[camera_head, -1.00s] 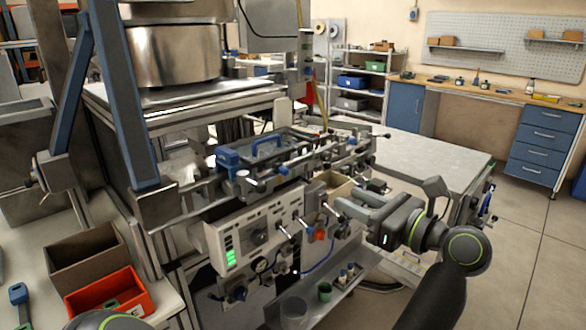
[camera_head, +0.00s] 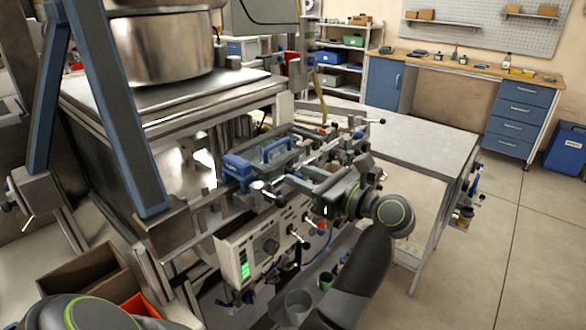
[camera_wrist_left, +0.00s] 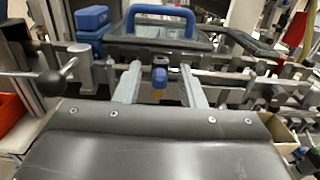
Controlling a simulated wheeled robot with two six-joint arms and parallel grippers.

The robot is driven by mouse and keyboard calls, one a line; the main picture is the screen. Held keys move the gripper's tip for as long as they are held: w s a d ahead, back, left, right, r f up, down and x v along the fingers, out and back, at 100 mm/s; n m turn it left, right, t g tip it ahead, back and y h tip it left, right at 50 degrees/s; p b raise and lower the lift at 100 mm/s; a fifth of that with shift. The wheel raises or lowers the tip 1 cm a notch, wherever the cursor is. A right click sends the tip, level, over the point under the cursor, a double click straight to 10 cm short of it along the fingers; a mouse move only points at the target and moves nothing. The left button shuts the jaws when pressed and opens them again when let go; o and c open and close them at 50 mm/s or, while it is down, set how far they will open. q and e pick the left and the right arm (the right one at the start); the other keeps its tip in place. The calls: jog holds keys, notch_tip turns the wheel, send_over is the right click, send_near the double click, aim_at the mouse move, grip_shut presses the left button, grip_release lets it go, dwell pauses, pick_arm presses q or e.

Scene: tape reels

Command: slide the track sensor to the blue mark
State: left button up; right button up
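The track sensor (camera_wrist_left: 160,74), a small blue block with an orange spot below it, sits on a metal rail (camera_wrist_left: 215,76) in the left wrist view. My left gripper (camera_wrist_left: 160,82) has its two grey fingers spread, one on each side of the sensor. A gap shows between each finger and the block. I cannot make out the blue mark for certain. My right gripper is not in view.
A clear tray with a blue handle (camera_head: 277,148) stands just behind the rail. A ball-ended lever (camera_wrist_left: 52,82) is left of the fingers. A control panel (camera_head: 262,245) is below. Brown (camera_head: 88,275) and orange (camera_head: 140,306) bins are at lower left. A metal table (camera_head: 400,138) stands right.

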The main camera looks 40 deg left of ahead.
pick_arm(q)
jog(key=shift+c, duration=0.2)
grip_shut()
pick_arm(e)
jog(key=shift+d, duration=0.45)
